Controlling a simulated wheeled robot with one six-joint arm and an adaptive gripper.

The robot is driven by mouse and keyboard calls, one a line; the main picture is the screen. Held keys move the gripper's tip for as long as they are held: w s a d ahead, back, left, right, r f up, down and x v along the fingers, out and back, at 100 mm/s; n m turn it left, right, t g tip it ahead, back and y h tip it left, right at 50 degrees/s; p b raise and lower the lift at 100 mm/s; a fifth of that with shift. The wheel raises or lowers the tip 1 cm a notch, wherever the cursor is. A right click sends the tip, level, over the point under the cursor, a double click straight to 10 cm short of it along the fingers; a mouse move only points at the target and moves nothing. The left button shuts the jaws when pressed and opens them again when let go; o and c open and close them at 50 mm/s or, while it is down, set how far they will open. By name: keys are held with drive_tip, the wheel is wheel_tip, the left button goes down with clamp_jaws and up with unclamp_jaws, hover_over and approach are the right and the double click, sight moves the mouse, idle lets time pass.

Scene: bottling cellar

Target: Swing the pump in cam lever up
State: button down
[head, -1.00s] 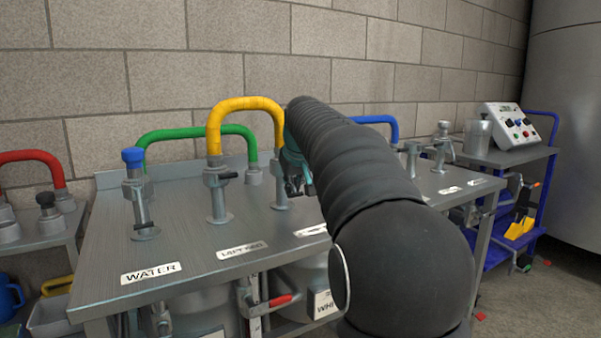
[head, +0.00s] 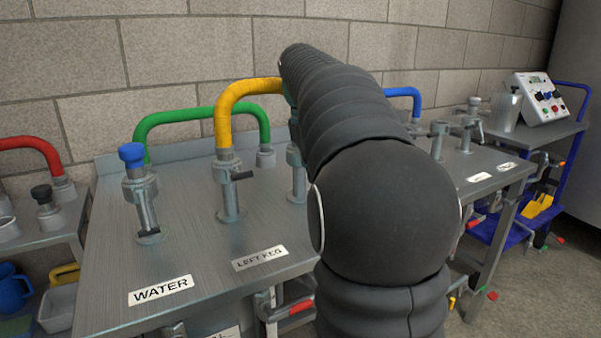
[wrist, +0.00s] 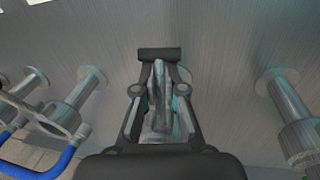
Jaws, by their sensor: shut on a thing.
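My gripper (wrist: 160,65) shows in the wrist view, its fingers closed around a narrow grey metal piece (wrist: 158,105) that looks like a cam lever, over the steel bench top. In the head view my arm hides the gripper and the fitting it holds. No label for the pump in shows, so I cannot confirm which fitting this is. The yellow hose (head: 248,88) runs from the post behind the LEFT KEG label (head: 260,258) to a post (head: 296,180) partly behind my arm. That left post has a dark lever (head: 241,176) sticking out sideways.
Metal posts flank the gripper at left (wrist: 75,100) and right (wrist: 290,110) in the wrist view, with a blue hose (wrist: 45,160) at lower left. A blue-capped post (head: 140,190) stands behind the WATER label (head: 160,289). A green hose (head: 195,115) arches behind. A control box (head: 540,98) stands right.

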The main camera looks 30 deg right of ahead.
drive_tip(key=shift+d+r, duration=0.1)
drive_tip(key=shift+r, duration=0.25)
idle(0.3)
drive_tip(key=c, duration=1.3)
unclamp_jaws()
drive_tip(key=shift+s, duration=0.1)
drive_tip(key=shift+o, duration=0.3)
drive_tip(key=shift+f, duration=0.1)
wheel_tip(320, 180, up, 12)
drive_tip(key=a, duration=0.2)
drive_tip(key=shift+a, duration=0.15)
drive_tip(key=shift+f, duration=0.1)
